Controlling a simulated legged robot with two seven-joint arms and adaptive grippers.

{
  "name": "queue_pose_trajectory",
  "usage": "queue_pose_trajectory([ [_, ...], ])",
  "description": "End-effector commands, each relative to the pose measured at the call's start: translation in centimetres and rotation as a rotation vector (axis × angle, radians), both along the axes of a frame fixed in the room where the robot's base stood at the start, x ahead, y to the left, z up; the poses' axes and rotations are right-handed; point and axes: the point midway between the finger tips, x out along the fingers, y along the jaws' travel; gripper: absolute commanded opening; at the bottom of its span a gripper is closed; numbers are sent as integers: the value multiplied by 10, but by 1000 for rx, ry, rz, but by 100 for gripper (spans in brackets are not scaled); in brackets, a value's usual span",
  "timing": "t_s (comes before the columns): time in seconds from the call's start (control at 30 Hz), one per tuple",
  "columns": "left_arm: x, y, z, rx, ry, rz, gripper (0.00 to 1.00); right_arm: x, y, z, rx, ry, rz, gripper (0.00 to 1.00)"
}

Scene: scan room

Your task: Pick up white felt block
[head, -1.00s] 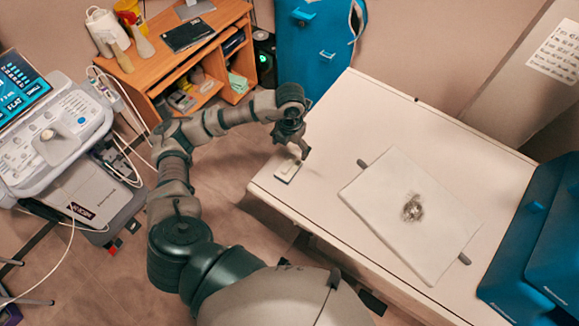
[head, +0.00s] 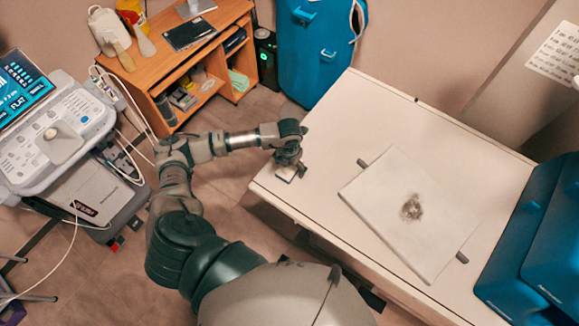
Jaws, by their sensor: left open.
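The white felt block (head: 286,174) lies on the left end of the white table (head: 345,115), near its edge. Only part of it shows, because my left gripper (head: 293,171) is right over it and covers most of it. My left gripper points down and is open, with its fingers low around or just above the block. I cannot tell whether the fingers touch it. My right gripper is not in view.
A pale board (head: 400,225) with a dark smudged patch lies on the table to the right. Blue cases (head: 540,245) stand at the table's right end. A wooden desk (head: 180,60) and a medical console (head: 60,140) stand at the left.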

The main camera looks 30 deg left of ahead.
Motion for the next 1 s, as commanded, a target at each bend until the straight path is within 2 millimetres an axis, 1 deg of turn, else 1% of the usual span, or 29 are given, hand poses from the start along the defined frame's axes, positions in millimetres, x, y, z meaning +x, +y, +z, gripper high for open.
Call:
queue_pose_trajectory([
  [0.1, 0, 0, 0, 0, 0, 0, 94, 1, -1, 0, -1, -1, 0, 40],
  [0.13, 0, 0, 0, 0, 0, 0, 89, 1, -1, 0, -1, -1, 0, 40],
  [0.17, 0, 0, 0, 0, 0, 0, 81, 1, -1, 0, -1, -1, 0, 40],
  [0.2, 0, 0, 0, 0, 0, 0, 71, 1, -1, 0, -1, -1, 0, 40],
  [0.27, 0, 0, 0, 0, 0, 0, 56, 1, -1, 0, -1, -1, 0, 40],
  [0.3, 0, 0, 0, 0, 0, 0, 46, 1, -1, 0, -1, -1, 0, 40],
  [0.37, 0, 0, 0, 0, 0, 0, 31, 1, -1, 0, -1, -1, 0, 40],
  [0.4, 0, 0, 0, 0, 1, 0, 28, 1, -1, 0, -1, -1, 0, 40],
  [0.67, 0, 0, 0, 0, 1, 0, 28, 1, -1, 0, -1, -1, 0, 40],
  [0.77, 0, 0, 3, -1, 0, -1, 28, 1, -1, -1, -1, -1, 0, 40],
  [0.87, 0, 0, 10, 0, -1, -1, 28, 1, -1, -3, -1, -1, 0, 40],
  [1.0, 1, 0, 27, -1, -3, -1, 28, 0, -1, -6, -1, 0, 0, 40],
])
